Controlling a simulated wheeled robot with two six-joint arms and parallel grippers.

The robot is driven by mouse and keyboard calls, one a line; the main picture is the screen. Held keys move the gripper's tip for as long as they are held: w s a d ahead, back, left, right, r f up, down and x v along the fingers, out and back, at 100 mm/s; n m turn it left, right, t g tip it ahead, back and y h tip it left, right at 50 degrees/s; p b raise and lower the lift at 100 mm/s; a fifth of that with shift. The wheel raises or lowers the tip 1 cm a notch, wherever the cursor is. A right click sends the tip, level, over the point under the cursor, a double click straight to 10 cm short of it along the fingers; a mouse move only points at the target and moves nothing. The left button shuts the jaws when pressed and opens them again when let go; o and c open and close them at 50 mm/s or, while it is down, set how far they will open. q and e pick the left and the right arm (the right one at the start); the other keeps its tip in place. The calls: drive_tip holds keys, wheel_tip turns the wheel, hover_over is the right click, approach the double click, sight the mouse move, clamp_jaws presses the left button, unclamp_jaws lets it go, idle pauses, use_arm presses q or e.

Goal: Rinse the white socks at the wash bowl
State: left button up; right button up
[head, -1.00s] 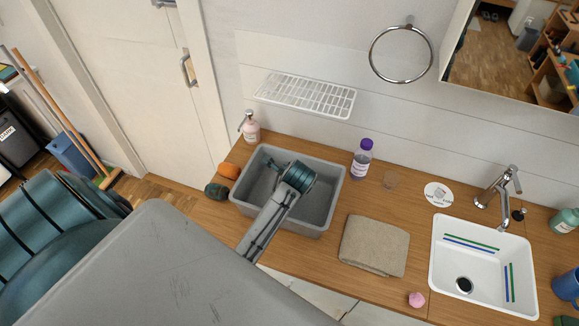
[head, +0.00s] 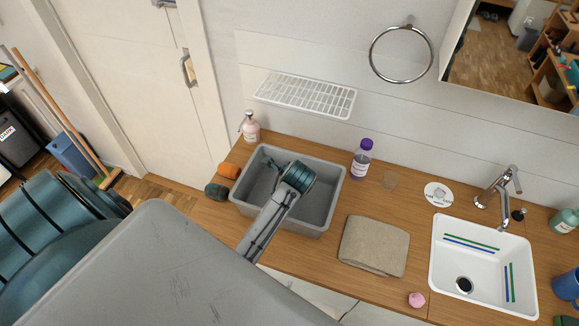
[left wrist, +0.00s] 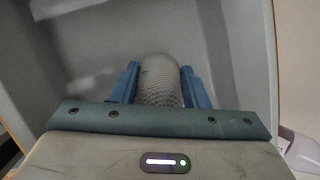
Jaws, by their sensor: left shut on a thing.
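My left gripper (head: 275,181) is down inside a grey tub (head: 336,206) on the wooden counter. In the left wrist view, its blue fingers (left wrist: 159,74) are shut on a pale grey, knit-textured roll (left wrist: 160,88), which looks like a sock. The grey tub's floor and walls surround it there. In the head view my wrist hides the held roll. A white wash bowl (head: 437,262) with green and blue stripes and a dark drain is set in the counter at the right, under a metal tap (head: 489,192). My right gripper is not in view.
A folded beige towel (head: 374,246) lies between tub and bowl, with a pink lump (head: 416,299) near the front edge. A soap pump (head: 251,131), orange item (head: 229,171) and dark green item (head: 216,191) sit left.

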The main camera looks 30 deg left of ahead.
use_arm(q)
drive_tip(key=shift+r, duration=6.75)
drive_tip(key=shift+r, duration=2)
wheel_tip(320, 180, down, 15)
drive_tip(key=b, duration=1.4)
drive_tip(key=shift+r+b, duration=0.15)
drive_tip(key=shift+b, duration=0.2)
drive_tip(key=shift+r, duration=0.1)
